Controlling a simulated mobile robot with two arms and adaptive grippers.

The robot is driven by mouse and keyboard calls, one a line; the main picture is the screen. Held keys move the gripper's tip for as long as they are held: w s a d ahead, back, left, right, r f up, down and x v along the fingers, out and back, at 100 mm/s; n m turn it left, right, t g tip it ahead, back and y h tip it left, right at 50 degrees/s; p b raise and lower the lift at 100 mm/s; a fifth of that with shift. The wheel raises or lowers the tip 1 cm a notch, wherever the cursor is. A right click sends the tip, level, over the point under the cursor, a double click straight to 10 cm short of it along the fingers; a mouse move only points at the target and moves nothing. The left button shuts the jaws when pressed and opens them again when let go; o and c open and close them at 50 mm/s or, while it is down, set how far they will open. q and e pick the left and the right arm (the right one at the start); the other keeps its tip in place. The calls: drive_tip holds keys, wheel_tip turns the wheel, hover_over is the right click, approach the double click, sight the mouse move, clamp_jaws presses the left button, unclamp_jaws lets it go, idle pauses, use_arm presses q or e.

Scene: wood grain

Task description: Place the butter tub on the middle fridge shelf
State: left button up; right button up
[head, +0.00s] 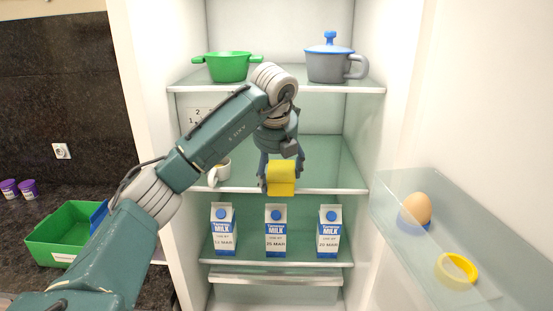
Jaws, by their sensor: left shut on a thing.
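The butter tub seems to be the yellow block-shaped thing (281,178) in front of the middle fridge shelf (335,188). My left gripper (281,172) is shut on it, with dark fingers at its sides. The tub is at about the height of the shelf's front edge; I cannot tell whether it touches the shelf. A white cup (219,173) stands on the same shelf to the left, partly behind my left arm. My right gripper is not in view.
The middle shelf is clear on the right. A green pot (227,68) and a grey pot (328,66) stand on the top shelf. Milk cartons (275,232) stand below. The open door shelf (460,235) holds an egg (418,207). A green crate (65,228) stands left.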

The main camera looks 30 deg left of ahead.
sight(275, 163)
use_arm(q)
drive_tip(key=shift+w+a+r+p, duration=0.2)
drive_tip(key=shift+w+a, duration=0.15)
drive_tip(key=shift+w, duration=0.15)
drive_tip(key=shift+w+a+r+p, duration=0.1)
drive_tip(key=shift+w+a+p, duration=0.15)
drive_tip(key=shift+w, duration=0.25)
drive_tip(key=shift+w+a+p, duration=0.3)
drive_tip(key=shift+w+a, duration=0.1)
drive_tip(key=shift+w+a+r+p, duration=0.1)
drive_tip(key=shift+w+a+p, duration=0.2)
drive_tip(key=shift+w+p, duration=0.2)
drive_tip(key=shift+w+a+p, duration=0.3)
drive_tip(key=shift+w+p, duration=0.05)
drive_tip(key=shift+w, duration=0.2)
drive_tip(key=shift+p+x, duration=0.6)
drive_tip(key=shift+x, duration=0.3)
drive_tip(key=shift+f, duration=0.2)
drive_tip(key=shift+s, duration=0.1)
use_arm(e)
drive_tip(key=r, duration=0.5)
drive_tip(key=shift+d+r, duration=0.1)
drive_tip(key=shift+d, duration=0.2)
use_arm(q)
drive_tip(key=shift+f, duration=0.15)
drive_tip(key=o, duration=1.5)
